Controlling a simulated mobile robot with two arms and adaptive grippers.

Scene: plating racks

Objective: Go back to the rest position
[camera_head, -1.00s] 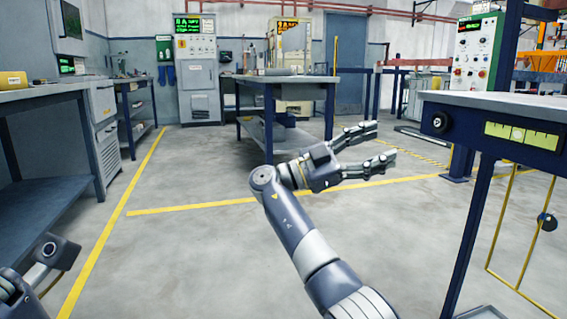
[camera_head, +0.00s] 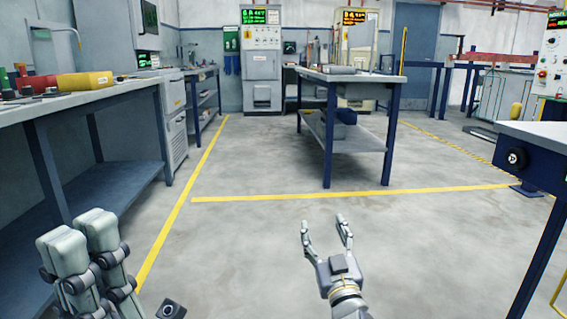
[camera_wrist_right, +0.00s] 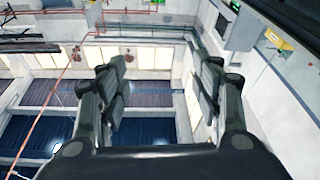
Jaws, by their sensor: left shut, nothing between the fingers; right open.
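My left gripper (camera_head: 82,243) is at the lower left of the head view, fingers side by side and shut, with nothing seen between them. It is in front of the left bench, above the floor. My right gripper (camera_head: 325,222) is at the lower middle of the head view, open and empty, its fingers pointing away over bare floor. Its two spread fingers also show in the right wrist view (camera_wrist_right: 160,85), with only the far walls of the room between them.
A bench (camera_head: 120,98) with a yellow box (camera_head: 86,81) stands at the left. A table (camera_head: 345,78) stands ahead. Another table (camera_head: 540,137) edges in at the right. Cabinets (camera_head: 262,70) line the back. The floor between, with yellow lines (camera_head: 350,194), is clear.

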